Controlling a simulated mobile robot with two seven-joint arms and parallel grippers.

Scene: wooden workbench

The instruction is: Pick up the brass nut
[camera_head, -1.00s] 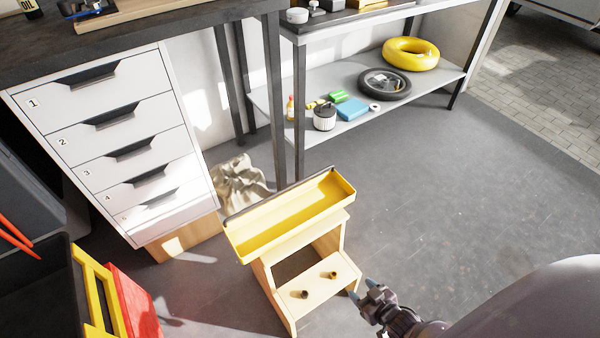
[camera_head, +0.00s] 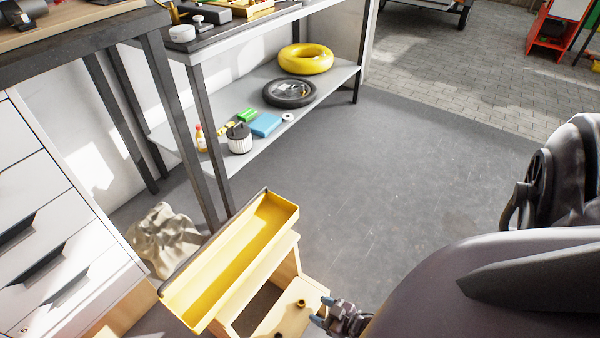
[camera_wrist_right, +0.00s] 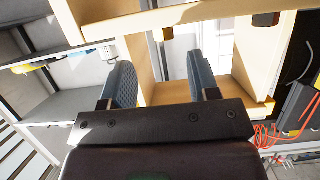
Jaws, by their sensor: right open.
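The brass nut (camera_head: 301,303) sits on the lower step of a small wooden step stool (camera_head: 307,291). My right gripper (camera_head: 324,311) is open and empty at the stool's right side, a short way from the nut. In the right wrist view, which looks upside down, the nut (camera_wrist_right: 168,34) shows beyond and between the two open fingers (camera_wrist_right: 160,82), not touching them. A second, darker small piece (camera_wrist_right: 266,19) is on the same step, off to the right in that view. My left gripper is not in view.
A yellow tray (camera_head: 195,318) lies across the stool's top, beside the lower step. A grey shelf (camera_head: 335,77) with a yellow ring and a wheel stands behind. A white drawer cabinet (camera_head: 55,220) is at left. The floor at right of the stool is clear.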

